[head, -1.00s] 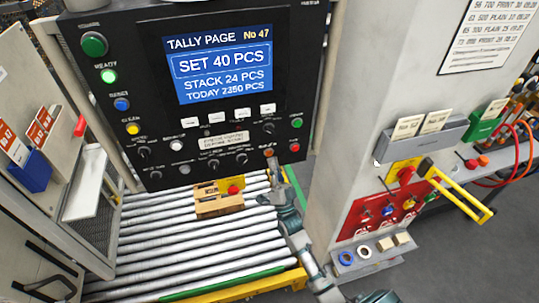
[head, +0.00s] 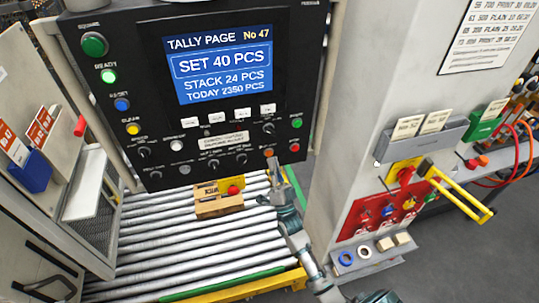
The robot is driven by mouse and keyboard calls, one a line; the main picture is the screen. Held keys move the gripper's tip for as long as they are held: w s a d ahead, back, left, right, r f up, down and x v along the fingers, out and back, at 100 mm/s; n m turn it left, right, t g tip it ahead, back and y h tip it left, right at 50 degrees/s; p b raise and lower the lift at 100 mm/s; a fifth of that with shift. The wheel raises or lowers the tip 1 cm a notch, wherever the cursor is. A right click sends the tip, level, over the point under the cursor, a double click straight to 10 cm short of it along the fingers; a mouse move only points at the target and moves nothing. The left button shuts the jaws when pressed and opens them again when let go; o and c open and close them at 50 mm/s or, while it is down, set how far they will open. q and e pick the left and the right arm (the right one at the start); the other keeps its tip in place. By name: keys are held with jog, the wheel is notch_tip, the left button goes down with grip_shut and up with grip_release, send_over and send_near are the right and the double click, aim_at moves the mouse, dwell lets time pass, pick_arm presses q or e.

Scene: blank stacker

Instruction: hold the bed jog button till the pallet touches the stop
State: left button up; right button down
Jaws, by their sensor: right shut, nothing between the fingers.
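The black control panel (head: 150,100) stands above the roller bed (head: 150,245). My right gripper (head: 274,170) is shut and empty, just under an orange button (head: 268,152) at the panel's lower right; whether a fingertip touches it I cannot tell. No readable label picks out the bed jog button. A small wooden pallet-like block (head: 218,208) lies on the rollers below the panel. My left gripper is out of view.
A grey column (head: 380,90) with a red plate of knobs and a yellow handle (head: 460,195) stands to the right. A mesh-sided cabinet (head: 90,215) is at the left. A yellow rail (head: 240,290) edges the near end of the rollers.

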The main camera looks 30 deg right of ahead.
jog(key=shift+w, duration=0.1)
jog(key=shift+w+r, duration=0.1)
jog(key=shift+w, duration=0.15)
jog(key=shift+w+d, duration=0.15)
jog(key=shift+w, duration=0.25)
dwell(0.6)
jog(key=shift+s, duration=0.1)
dwell(3.9)
jog(key=shift+s+a, duration=0.2)
jog(key=shift+s, duration=0.5)
